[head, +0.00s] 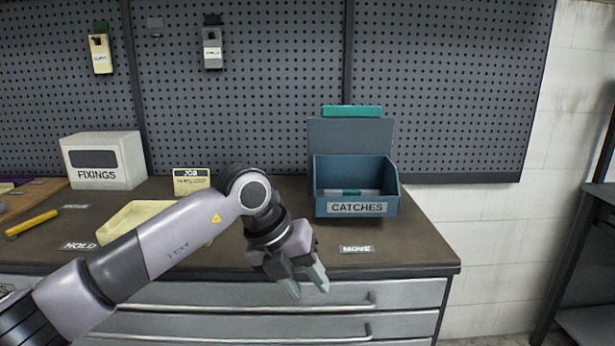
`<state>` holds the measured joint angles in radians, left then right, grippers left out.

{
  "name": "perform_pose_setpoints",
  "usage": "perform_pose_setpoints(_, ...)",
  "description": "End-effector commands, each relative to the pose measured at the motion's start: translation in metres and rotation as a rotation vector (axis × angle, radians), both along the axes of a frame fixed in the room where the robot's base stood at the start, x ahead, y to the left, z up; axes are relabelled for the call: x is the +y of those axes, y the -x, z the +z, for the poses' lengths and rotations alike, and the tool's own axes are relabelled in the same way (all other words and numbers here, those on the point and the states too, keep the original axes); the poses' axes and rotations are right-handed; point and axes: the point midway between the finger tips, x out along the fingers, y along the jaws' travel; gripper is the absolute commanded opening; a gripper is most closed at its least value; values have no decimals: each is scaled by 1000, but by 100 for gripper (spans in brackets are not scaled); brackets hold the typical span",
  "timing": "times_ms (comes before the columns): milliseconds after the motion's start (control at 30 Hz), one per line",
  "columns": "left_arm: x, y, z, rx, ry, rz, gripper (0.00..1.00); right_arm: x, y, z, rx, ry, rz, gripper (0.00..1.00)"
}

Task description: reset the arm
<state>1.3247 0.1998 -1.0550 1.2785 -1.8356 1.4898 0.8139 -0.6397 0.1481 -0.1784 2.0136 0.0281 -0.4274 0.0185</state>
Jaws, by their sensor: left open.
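My left arm reaches in from the lower left across the front of the workbench (420,255). My left gripper (308,288) points down and a little right, in front of the bench's front edge in the picture. Its two fingers are apart, and nothing shows between them. My right gripper is not in view.
A blue CATCHES bin (357,208) with something inside stands at the right. A white FIXINGS box (104,160), a JOB card (191,181), a cream tray (125,221) partly behind my arm and a yellow tool (32,223) are at the left. Drawers (400,292) lie below.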

Motion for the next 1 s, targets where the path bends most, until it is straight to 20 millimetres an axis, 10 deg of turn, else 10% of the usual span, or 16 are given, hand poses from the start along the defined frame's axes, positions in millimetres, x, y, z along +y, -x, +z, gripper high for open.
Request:
perform_pose_setpoints(200, -65, 59, -14, 195, 458, -122, 43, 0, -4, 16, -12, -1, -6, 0)
perform_pose_setpoints(467, -93, 96, 13, 379, 1027, -34, 43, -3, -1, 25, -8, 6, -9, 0)
perform_pose_setpoints(767, -51, 84, 27, 525, 1565, 376, 43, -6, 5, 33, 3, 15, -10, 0)
perform_pose_setpoints(1000, 21, 69, -17, 599, 1814, 897, 43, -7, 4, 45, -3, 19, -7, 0)
